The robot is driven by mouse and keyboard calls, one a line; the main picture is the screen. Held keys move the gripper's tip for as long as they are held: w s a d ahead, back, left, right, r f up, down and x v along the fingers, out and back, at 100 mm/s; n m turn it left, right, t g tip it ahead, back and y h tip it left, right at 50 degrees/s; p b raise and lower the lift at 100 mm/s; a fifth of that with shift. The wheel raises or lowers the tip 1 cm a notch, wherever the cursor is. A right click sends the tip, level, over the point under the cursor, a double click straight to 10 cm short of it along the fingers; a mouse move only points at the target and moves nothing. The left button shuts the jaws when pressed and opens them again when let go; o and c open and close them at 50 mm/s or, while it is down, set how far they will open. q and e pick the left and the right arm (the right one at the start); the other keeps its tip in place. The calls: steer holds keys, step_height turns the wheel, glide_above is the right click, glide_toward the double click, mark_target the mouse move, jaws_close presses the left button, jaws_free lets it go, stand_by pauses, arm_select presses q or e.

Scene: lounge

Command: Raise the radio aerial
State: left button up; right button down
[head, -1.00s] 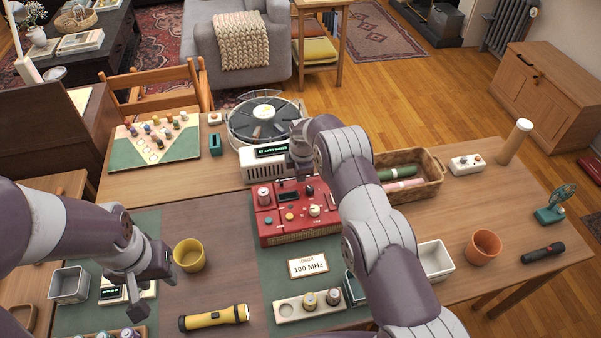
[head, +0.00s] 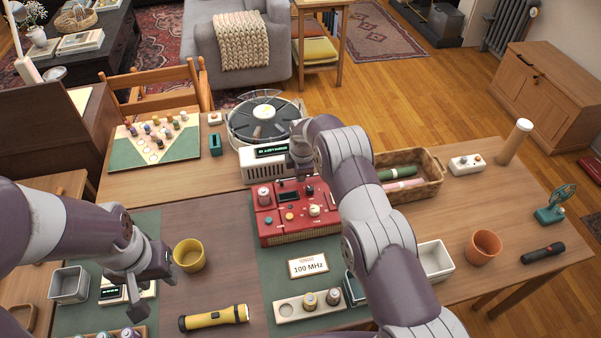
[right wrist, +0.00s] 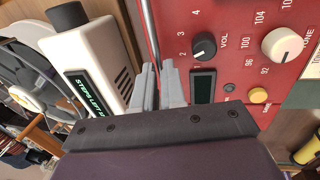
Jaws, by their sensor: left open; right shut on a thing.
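The red radio (head: 270,228) lies on the table's green mat, with knobs and a small dark display on its face. Its aerial (right wrist: 149,28) is a thin silver rod along the radio's edge in the right wrist view. My right gripper (right wrist: 162,82) is shut on the aerial, its fingers close over the rod beside the dark display. In the head view my right gripper (head: 303,178) is at the radio's back edge, partly hidden by my arm. My left gripper (head: 152,292) is open and empty over the left side, near the yellow cup.
A white box with a lit text display (head: 256,172) stands close behind the radio; it also shows in the right wrist view (right wrist: 88,62). A yellow cup (head: 189,256), a flashlight (head: 213,318) and a "100 MHz" card (head: 308,266) are nearby. A wicker basket (head: 432,178) is to the right.

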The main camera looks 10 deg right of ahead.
steer(key=shift+d+r+y+b, duration=0.25)
steer(key=shift+y+b, duration=0.15)
steer(key=shift+b, duration=0.1)
steer(key=y+b, duration=0.1)
steer(key=b, duration=0.1)
steer(key=d+r+y+b, duration=0.1)
steer(key=b, duration=0.1)
steer(key=shift+d+r+m+y+b, duration=0.3)
steer(key=shift+r+y+b, duration=0.25)
steer(key=shift+y+b, duration=0.15)
steer(key=shift+s+d+r+y+p, duration=0.15)
steer(key=shift+r+y+p, duration=0.35)
steer(key=shift+r+p, duration=0.35)
steer(key=shift+r, duration=0.15)
steer(key=shift+d+y, duration=0.1)
steer(key=shift+y, duration=0.2)
